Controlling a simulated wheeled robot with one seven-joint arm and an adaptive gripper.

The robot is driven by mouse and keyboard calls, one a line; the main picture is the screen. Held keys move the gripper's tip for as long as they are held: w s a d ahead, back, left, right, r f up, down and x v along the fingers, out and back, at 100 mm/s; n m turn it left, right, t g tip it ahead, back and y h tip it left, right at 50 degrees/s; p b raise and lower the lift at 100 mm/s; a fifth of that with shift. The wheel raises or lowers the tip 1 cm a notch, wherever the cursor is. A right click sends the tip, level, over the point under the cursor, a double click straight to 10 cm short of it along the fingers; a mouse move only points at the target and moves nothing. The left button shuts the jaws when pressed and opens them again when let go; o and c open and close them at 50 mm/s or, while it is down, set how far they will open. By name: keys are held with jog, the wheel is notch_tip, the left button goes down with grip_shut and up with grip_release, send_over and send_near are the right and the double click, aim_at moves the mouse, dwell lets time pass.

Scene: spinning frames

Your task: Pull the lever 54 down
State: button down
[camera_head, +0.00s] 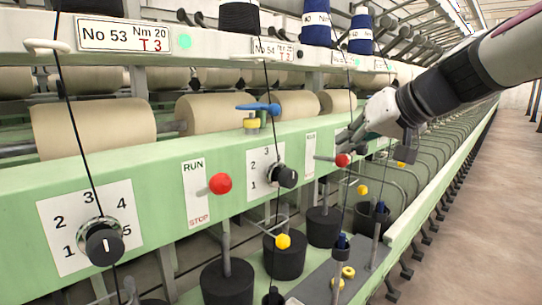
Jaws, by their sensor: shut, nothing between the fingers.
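The sign No 54 (272,50) hangs on the upper rail. Below and to its right, a lever with a red ball (342,160) sticks out of the green beam beside a RUN plate (310,150). By its place this looks like lever 54. Its rod points outward, roughly level. My gripper (350,133) is shut and empty, close above and slightly right of that red ball. I cannot tell whether it touches the ball. The fingertips are small and partly hard to make out.
Another red-ball lever (220,183) stands nearer, by a RUN/STOP plate (195,192). Numbered dials (103,240) and a second black knob (285,177) jut from the beam. Hanging yarns and a blue lever (258,108) lie left. The aisle floor (470,200) at right is clear.

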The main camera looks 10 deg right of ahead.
jog(key=shift+s+d+f+t+y+b, duration=0.15)
jog(key=shift+f+t+y+b, duration=0.4)
jog(key=shift+b, duration=2.2)
jog(key=shift+s+d+f+t+y+b, duration=0.15)
jog(key=shift+f+t+y+b, duration=0.4)
jog(key=shift+b, duration=2.2)
jog(key=shift+a+r, duration=0.1)
jog(key=shift+r, duration=0.25)
jog(key=shift+r+p, duration=0.3)
jog(key=shift+r, duration=0.3)
jog(key=shift+s, duration=0.1)
